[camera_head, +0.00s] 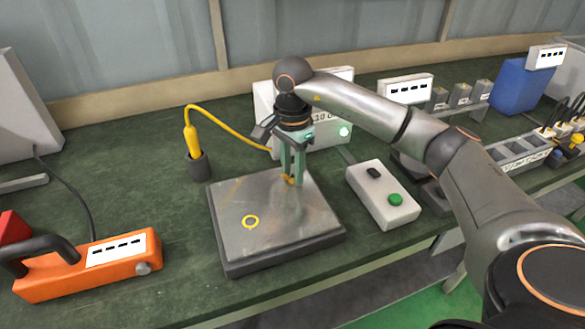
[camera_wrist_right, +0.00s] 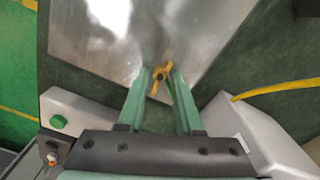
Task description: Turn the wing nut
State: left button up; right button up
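The yellow wing nut (camera_head: 288,180) is small and sits near the back right of a grey metal plate (camera_head: 228,195). It also shows in the right wrist view (camera_wrist_right: 162,76), with its wings slanted. My right gripper (camera_head: 292,182) points down over the plate. In the right wrist view its two green fingers (camera_wrist_right: 161,74) stand apart, one on each side of the wing nut. A gap shows between them, and I see no firm grip on the nut. The fingers partly hide the nut in the head view. My left gripper is out of view.
A box with a green button (camera_head: 382,195) stands just right of the plate. A yellow-handled tool in a dark holder (camera_head: 198,164) stands behind left, its cable running behind the gripper. An orange device (camera_head: 85,265) lies front left.

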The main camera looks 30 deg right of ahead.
grip_shut()
